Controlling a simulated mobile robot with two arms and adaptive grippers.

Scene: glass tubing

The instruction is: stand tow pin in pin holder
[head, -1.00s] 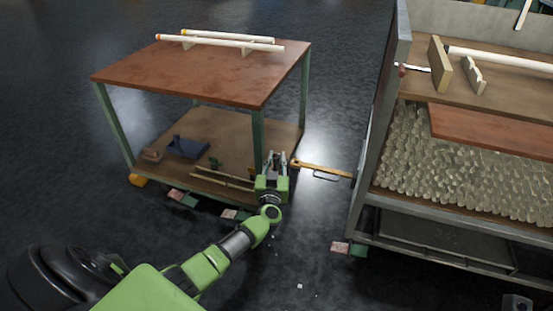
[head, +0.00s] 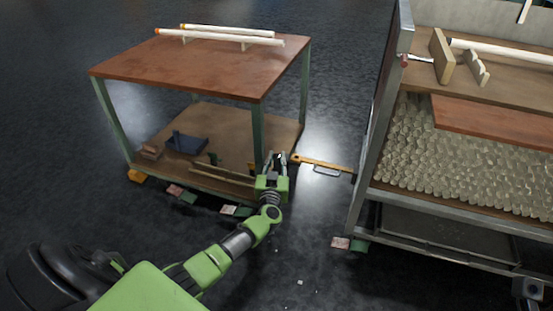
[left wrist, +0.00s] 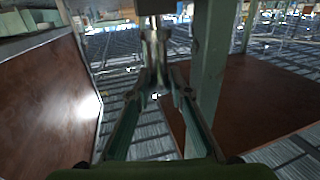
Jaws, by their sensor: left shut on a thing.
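My left gripper (head: 275,160) is at the near right corner of the low cart, beside its green leg. It is shut on a thin, shiny metal piece (left wrist: 154,44), which appears to be the tow pin. The piece stands between the fingertips in the left wrist view, and its ends are hard to make out. A dark blue block (head: 187,144) with a raised part lies on the cart's lower shelf and may be the pin holder, but I cannot tell for sure. My right gripper is not in view.
White tubes (head: 220,38) lie on the cart top. A brown block (head: 149,152) sits on the lower shelf. The front floor is mostly clear.

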